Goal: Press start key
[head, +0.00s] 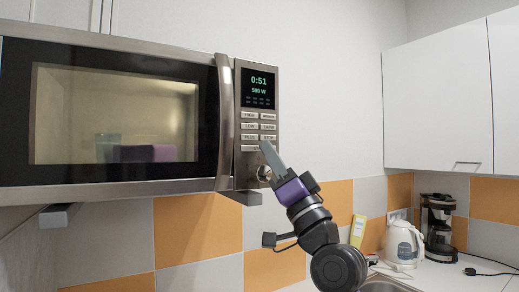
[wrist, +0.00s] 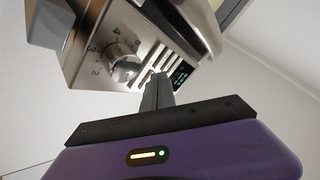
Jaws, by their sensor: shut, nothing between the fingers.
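The microwave (head: 110,185) hangs on the wall at left, its door shut and its window lit from inside. Its control panel has a display (head: 259,88) that reads 0:51 with a wattage line below, and rows of pale keys. The wide bottom key (head: 248,148), likely the start key, is partly hidden behind my fingers; its label is not readable. My gripper (head: 265,145) is shut and empty, its tips at the lower panel over that key's right part. In the wrist view the fingertips (wrist: 158,77) are close to the key rows; contact cannot be told.
A round knob (wrist: 121,66) sits just below the keys. The door handle (head: 224,120) stands out left of the panel. A white kettle (head: 403,243) and a coffee maker (head: 438,225) stand on the counter at right, below a white cabinet (head: 440,100).

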